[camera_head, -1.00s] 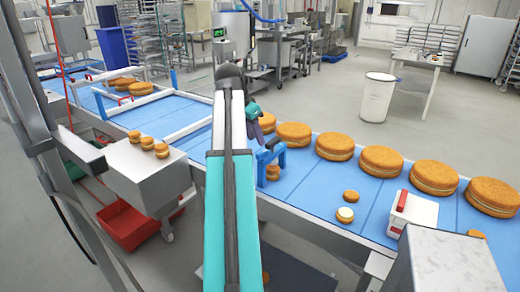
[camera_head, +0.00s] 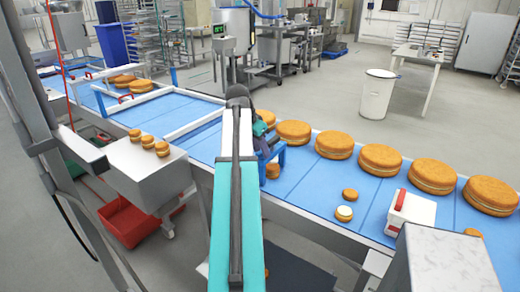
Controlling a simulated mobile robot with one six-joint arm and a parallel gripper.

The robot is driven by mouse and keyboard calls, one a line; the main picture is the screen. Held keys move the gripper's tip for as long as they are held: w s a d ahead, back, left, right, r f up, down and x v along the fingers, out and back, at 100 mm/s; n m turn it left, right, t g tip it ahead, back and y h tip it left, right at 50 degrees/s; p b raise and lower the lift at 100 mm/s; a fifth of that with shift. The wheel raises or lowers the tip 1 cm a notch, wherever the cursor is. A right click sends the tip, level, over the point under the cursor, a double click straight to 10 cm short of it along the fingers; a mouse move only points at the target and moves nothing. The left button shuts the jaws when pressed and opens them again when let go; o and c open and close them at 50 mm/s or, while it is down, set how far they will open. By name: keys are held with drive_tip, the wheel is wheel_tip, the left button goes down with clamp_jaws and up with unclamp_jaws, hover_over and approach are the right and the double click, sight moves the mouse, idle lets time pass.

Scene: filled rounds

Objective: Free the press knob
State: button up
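A small blue press frame (camera_head: 275,160) stands on the blue conveyor, just right of my arm. A small round sandwich cake (camera_head: 272,171) sits under it. I cannot make out the press knob; the top of the frame is covered by my gripper. My gripper (camera_head: 267,145) is at the top of the blue frame, small and partly behind my own arm. Its fingers are too small and hidden to show whether they are open, shut or touching the knob.
Large round filled cakes (camera_head: 380,158) line the far side of the conveyor (camera_head: 310,189). Small cakes (camera_head: 344,213) lie nearer. A white box with a red handle (camera_head: 410,212) stands at the right. Several small cakes rest on a grey box (camera_head: 150,165) at the left.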

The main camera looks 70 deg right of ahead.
clamp_jaws()
drive_tip(key=shift+n, duration=0.3)
drive_tip(key=shift+n+t, duration=0.6)
drive_tip(key=shift+n, duration=0.5)
unclamp_jaws()
